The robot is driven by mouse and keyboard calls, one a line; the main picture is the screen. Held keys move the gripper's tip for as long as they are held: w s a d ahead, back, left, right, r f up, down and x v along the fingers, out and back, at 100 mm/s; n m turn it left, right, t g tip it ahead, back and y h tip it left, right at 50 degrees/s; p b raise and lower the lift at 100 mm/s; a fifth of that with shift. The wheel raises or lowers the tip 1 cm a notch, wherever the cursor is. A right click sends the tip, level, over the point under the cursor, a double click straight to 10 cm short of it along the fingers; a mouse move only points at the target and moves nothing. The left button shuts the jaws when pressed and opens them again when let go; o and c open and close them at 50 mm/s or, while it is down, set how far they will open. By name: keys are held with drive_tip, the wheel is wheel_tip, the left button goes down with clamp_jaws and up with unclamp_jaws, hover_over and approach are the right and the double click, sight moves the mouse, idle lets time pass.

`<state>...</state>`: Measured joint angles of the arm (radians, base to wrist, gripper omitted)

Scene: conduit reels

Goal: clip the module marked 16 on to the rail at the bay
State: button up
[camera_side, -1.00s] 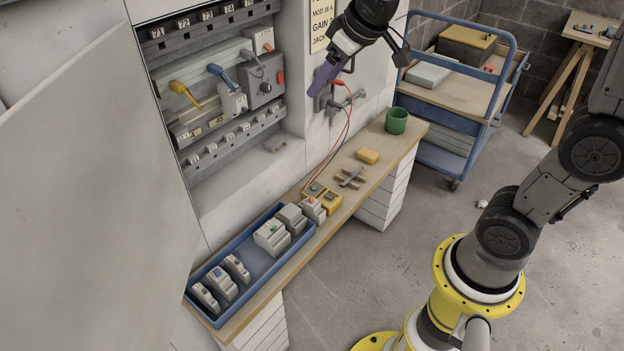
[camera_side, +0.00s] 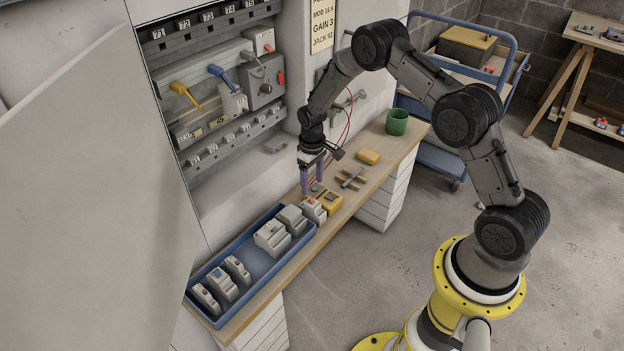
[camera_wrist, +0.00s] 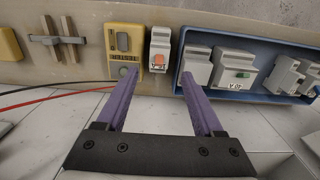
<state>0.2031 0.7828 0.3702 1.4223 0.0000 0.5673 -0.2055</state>
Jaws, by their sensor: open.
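The module with the orange toggle (camera_wrist: 160,52) stands on the bench between a yellow tester and the blue tray. Its small label, upside down in the wrist view, appears to read 16 A. It also shows in the side view (camera_side: 313,211) at the tray's right end. My gripper (camera_side: 312,190) is open and empty, its purple fingers pointing down just above and behind this module. In the wrist view my gripper (camera_wrist: 159,74) has its fingertips either side of the module, apart from it. The open cabinet (camera_side: 215,100) holds rails with modules and levers; I cannot tell which gap is the bay.
The blue tray (camera_wrist: 176,82) holds several other grey modules. The yellow tester (camera_wrist: 124,42) stands close beside the module, with red and black leads nearby.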

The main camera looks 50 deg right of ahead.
sight(312, 200)
drive_tip(key=shift+f, duration=4.4)
clamp_jaws()
drive_tip(key=shift+r, duration=1.1)
drive_tip(key=shift+r, duration=2.95)
drive_tip(key=shift+r, duration=0.1)
